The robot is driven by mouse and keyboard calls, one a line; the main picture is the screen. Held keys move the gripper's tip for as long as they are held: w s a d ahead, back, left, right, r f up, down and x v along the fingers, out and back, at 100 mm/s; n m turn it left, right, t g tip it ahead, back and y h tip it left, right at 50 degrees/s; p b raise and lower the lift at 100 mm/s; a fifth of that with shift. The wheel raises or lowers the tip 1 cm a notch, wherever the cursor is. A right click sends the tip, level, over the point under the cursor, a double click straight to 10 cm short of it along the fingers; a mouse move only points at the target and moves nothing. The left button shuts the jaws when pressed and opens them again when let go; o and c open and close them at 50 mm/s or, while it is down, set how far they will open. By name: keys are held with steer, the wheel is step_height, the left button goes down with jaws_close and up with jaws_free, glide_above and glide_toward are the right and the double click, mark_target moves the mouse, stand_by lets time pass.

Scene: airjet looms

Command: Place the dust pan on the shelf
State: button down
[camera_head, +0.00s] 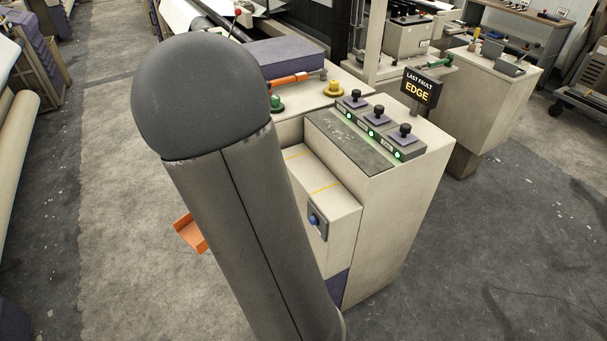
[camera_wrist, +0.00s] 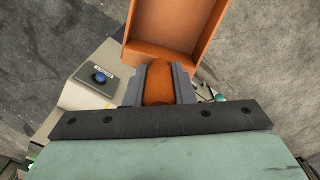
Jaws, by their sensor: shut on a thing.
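The orange dust pan (camera_wrist: 172,28) fills the upper middle of the wrist view, its open tray facing the camera. My gripper (camera_wrist: 160,78) is shut on its handle, which lies between the two grey fingers. In the head view part of the dust pan (camera_head: 190,233) shows left of my arm, off the machine and over the floor. My arm hides the gripper and the rest of the pan there. A cream, shelf-like ledge (camera_head: 322,176) with yellow lines is set into the machine's side, right of my arm. I cannot tell for certain that this is the shelf.
A control panel with several black knobs (camera_head: 376,116) and a "LAST FAULT EDGE" sign (camera_head: 421,88) stand beside the ledge. A blue button (camera_head: 314,219) sits on the ledge's front face. An orange-handled item (camera_head: 287,80) lies behind.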

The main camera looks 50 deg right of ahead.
steer(key=s+d+r+m, duration=0.3)
steer(key=s+d+m, duration=0.6)
steer(key=d+m, duration=0.15)
steer(key=s+d+r+m, duration=0.3)
steer(key=s+d+m, duration=0.6)
steer(key=s+m, duration=0.15)
steer(key=shift+m, duration=0.6)
steer(key=shift+w+d+f+p, duration=0.45)
steer(key=shift+w+d+f, duration=0.75)
steer(key=shift+w+f, duration=1)
steer(key=shift+w+d+f+p, duration=0.5)
steer(key=shift+w+d+f, duration=0.65)
steer(key=shift+w+f, duration=1)
steer(key=shift+w+d+f+p, duration=0.45)
steer(key=shift+w+d+f, duration=0.75)
steer(key=shift+w+f, duration=1)
steer(key=shift+s+f, duration=0.25)
steer(key=shift+f, duration=0.05)
steer(key=c, duration=1.2)
jaws_free()
steer(key=shift+c, duration=0.2)
